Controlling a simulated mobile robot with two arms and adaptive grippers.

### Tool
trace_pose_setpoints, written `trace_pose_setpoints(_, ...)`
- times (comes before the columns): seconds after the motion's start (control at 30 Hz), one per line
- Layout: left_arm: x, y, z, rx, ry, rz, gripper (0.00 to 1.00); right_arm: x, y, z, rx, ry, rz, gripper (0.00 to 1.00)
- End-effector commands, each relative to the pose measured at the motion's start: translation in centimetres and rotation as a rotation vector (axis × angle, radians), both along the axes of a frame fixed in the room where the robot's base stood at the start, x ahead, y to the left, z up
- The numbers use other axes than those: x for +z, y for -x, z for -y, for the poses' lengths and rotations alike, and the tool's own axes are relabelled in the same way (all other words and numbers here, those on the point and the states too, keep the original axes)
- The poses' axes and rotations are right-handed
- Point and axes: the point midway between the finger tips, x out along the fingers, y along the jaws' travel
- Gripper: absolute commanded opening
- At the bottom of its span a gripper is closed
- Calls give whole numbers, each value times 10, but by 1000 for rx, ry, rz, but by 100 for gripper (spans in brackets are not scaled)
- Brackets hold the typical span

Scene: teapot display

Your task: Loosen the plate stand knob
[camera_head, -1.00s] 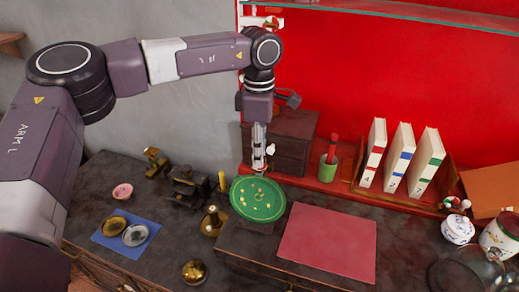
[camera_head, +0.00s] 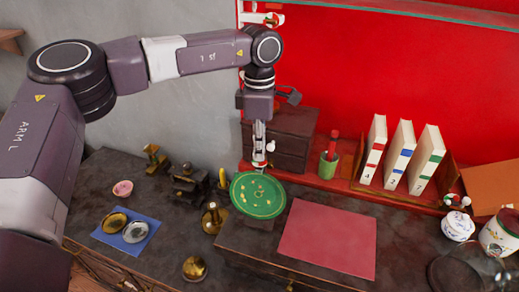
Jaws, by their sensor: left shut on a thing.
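A round green plate (camera_head: 258,195) with a pale pattern stands tilted on a small dark stand (camera_head: 259,224) near the middle of the counter. My left gripper (camera_head: 259,161) points down just behind the plate's top rim. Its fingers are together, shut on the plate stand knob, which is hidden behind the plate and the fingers. My right gripper is not in view.
A dark chest (camera_head: 295,138) stands close behind the gripper, with a green cup (camera_head: 328,170) to its right. A brass bottle (camera_head: 212,219) stands left of the plate. A red mat (camera_head: 328,239) lies clear at right.

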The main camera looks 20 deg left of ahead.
Motion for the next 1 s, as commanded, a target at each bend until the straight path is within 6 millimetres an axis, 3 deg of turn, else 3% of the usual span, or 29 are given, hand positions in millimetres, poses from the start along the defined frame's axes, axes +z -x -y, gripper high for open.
trace_pose_setpoints(0.27,-3,-1,0,169,2,0,0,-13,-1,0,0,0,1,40)
trace_pose_setpoints(1.0,-1,-1,0,837,0,0,0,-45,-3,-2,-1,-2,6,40)
